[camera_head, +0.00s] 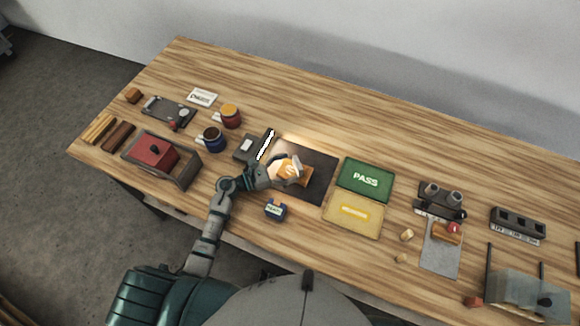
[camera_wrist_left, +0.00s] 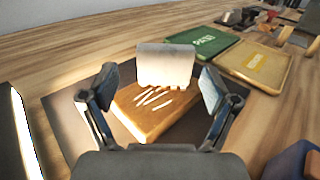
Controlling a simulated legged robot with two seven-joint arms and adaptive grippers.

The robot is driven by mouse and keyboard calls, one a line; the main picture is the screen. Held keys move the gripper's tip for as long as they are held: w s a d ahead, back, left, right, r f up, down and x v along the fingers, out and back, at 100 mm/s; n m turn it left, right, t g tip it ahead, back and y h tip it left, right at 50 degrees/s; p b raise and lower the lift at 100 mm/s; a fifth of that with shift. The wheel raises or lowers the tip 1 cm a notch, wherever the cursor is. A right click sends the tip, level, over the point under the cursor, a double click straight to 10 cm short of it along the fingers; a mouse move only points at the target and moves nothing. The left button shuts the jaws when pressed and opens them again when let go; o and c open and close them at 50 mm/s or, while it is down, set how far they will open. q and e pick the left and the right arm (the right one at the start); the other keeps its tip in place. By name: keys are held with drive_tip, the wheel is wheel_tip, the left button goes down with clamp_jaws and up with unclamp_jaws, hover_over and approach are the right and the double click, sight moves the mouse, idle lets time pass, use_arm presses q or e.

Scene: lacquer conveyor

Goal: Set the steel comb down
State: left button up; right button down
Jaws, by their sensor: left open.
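The steel comb (camera_wrist_left: 165,64) is a pale flat plate in the left wrist view. It appears to stand upright at the far part of an orange-brown wooden block (camera_wrist_left: 140,117) with white streaks. The block (camera_head: 299,180) lies on a dark mat (camera_head: 318,192) in the head view. My left gripper (camera_wrist_left: 158,88) is open, with one finger on each side of the comb and a visible gap to each. In the head view my left gripper (camera_head: 287,166) is over the block and partly hides it. My right gripper is not in view.
A lit bar lamp (camera_head: 265,144) stands left of the mat. A green PASS tray (camera_head: 365,178) and a yellow tray (camera_head: 353,216) lie to its right. The table behind the mat is clear.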

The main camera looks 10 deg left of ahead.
use_arm(q)
drive_tip(key=shift+r, duration=0.1)
drive_tip(key=shift+s+a, duration=0.2)
drive_tip(key=shift+a, duration=0.2)
drive_tip(key=b+v, duration=0.2)
drive_tip(key=v, duration=0.8)
drive_tip(key=shift+s, duration=0.3)
drive_tip(key=shift+s+a, duration=0.15)
drive_tip(key=shift+a, duration=0.25)
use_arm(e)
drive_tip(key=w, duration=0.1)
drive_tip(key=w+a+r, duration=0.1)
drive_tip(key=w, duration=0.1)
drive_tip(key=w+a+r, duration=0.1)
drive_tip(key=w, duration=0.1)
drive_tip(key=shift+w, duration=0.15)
use_arm(q)
drive_tip(key=shift+d, duration=0.25)
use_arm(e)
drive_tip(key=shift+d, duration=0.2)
use_arm(q)
drive_tip(key=shift+r, duration=0.1)
